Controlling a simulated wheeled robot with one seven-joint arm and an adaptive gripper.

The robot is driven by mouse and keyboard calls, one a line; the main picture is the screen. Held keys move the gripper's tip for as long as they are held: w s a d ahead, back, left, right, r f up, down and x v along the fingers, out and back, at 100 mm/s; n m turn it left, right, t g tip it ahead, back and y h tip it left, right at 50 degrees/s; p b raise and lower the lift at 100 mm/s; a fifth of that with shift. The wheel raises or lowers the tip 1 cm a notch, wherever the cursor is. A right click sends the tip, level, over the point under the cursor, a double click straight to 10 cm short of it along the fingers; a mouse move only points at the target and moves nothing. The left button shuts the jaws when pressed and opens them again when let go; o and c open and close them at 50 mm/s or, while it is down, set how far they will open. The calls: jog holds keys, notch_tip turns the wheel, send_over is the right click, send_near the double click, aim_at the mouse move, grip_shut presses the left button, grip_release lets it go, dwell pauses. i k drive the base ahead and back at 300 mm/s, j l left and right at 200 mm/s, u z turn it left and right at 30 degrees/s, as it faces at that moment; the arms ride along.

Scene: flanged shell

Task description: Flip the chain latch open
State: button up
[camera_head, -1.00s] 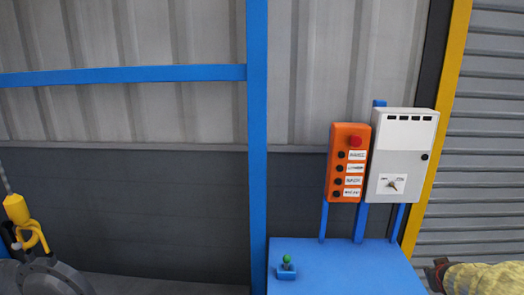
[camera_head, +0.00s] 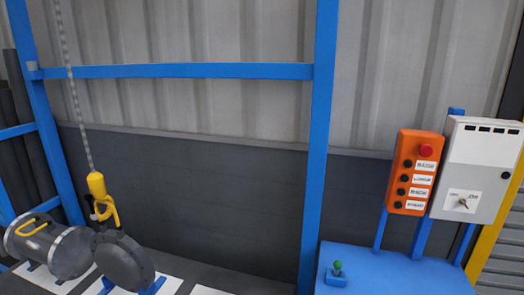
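A chain (camera_head: 72,90) hangs down at the left. At its lower end is a yellow hook block (camera_head: 97,187) with a yellow hook (camera_head: 107,212), which hangs by the grey flanged shell (camera_head: 121,262). Whether the hook is attached to the shell, and whether its latch is open or shut, is too small to tell. A second grey flanged part with a yellow handle (camera_head: 33,228) lies to the left of the shell. My gripper is not in view.
A blue post (camera_head: 318,150) and a blue crossbar (camera_head: 190,71) frame the back wall.

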aim_at(92, 209)
jog(key=k+j+u, duration=0.15)
jog(key=j+u, duration=0.15)
jog(key=j, duration=1.3)
jog(key=j+u, duration=0.25)
jog(key=j, duration=1.3)
jog(key=i+l+u, duration=0.2)
jog(key=i+l, duration=0.35)
